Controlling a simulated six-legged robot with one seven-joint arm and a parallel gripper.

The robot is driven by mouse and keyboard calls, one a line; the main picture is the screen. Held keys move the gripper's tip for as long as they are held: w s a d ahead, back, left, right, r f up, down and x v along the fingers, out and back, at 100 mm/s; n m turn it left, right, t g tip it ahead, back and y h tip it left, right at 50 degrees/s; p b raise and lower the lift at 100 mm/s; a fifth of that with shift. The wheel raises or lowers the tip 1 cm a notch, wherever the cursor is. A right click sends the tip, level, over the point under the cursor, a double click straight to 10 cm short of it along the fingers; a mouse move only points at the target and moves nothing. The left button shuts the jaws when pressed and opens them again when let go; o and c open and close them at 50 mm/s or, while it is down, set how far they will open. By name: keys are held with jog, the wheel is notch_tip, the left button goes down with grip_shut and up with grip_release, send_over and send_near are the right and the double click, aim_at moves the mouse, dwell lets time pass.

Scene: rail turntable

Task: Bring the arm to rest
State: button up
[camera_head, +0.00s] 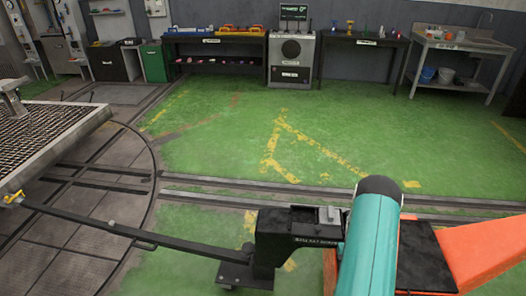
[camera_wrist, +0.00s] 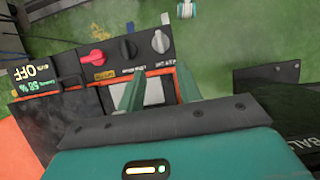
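My teal arm (camera_head: 372,240) reaches forward from the bottom of the head view; its gripper end cannot be made out there. In the wrist view my gripper (camera_wrist: 157,90) shows two teal fingers apart, with a pale panel visible between them and nothing seen held. Just beyond the fingers is a dark control panel (camera_wrist: 120,70) with a red knob (camera_wrist: 92,57), a grey knob (camera_wrist: 161,41) and a small display (camera_wrist: 40,82) reading OFF and 58 %. Whether the fingers touch the panel cannot be told.
A black wheeled unit (camera_head: 270,240) stands by my arm; a long black bar (camera_head: 120,228) runs from it to the turntable (camera_head: 70,235) at left. A mesh-topped platform (camera_head: 45,130) stands there. Benches (camera_head: 365,40) and a sink (camera_head: 470,45) line the back wall. Green floor (camera_head: 350,120) between is clear.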

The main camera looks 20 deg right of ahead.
jog(key=w+a+r+n+t+h, duration=0.1)
jog(key=w+a+r, duration=0.2)
jog(key=r, duration=0.5)
jog(key=w+a+r+t, duration=0.1)
jog(key=w+a+r, duration=0.25)
jog(key=r, duration=0.55)
jog(key=w+a+r+n+h, duration=0.15)
jog(key=w+r, duration=0.25)
jog(key=r, duration=0.4)
jog(key=s+a+r+t, duration=0.2)
jog(key=a+r+t, duration=0.1)
jog(key=a+r, duration=1.25)
jog(key=s+a+r+n+t, duration=0.3)
jog(key=s+a+r+t, duration=0.1)
jog(key=s+a+r, duration=0.8)
jog(key=s+a, duration=0.3)
jog(key=s, duration=0.1)
jog(key=shift+s+t, duration=0.25)
jog(key=shift+t, duration=0.05)
jog(key=shift+a+n, duration=0.15)
jog(key=shift+n, duration=0.2)
